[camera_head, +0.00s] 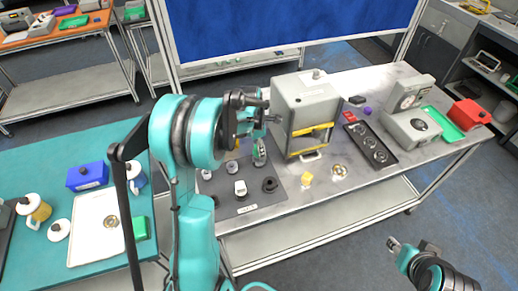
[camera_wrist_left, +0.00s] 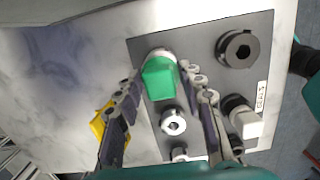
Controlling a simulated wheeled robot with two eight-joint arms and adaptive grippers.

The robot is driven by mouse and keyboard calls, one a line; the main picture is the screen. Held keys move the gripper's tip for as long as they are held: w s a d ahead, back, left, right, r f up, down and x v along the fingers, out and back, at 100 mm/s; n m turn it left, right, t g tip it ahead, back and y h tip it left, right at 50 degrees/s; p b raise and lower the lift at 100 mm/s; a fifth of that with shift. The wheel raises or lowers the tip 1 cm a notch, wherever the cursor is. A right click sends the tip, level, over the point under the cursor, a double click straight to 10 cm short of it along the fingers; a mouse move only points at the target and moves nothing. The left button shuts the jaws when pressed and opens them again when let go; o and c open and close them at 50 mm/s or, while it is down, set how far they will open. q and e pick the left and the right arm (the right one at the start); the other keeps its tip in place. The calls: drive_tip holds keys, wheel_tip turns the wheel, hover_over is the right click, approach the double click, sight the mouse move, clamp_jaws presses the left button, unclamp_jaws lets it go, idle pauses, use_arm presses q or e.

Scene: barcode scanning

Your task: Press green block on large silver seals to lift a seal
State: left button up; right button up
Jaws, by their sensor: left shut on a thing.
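My left gripper (camera_wrist_left: 160,88) is shut on a green block (camera_wrist_left: 159,80), held between its two fingers. In the head view the left gripper (camera_head: 260,155) points down over the dark mat. A silver round piece (camera_wrist_left: 160,53) shows partly behind the block; I cannot tell whether they touch. Other silver round seals (camera_wrist_left: 173,122) (camera_wrist_left: 180,154) lie in line on the mat (camera_wrist_left: 205,28). A black ring (camera_wrist_left: 238,48) and a white block on a dark base (camera_wrist_left: 245,123) are beside them. My right gripper (camera_head: 394,244) is at the lower right, away from the table; its jaws are too small to judge.
A grey box machine with yellow trim (camera_head: 305,105) stands close behind the mat. A yellow block (camera_head: 307,178) and brass ring (camera_head: 339,171) lie to the right. A black tray (camera_head: 368,143) is farther right. The teal table (camera_head: 45,165) at left holds a white tray (camera_head: 85,252).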

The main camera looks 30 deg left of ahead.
use_arm(q)
drive_tip(key=shift+r+p, duration=1.25)
drive_tip(key=shift+r, duration=0.95)
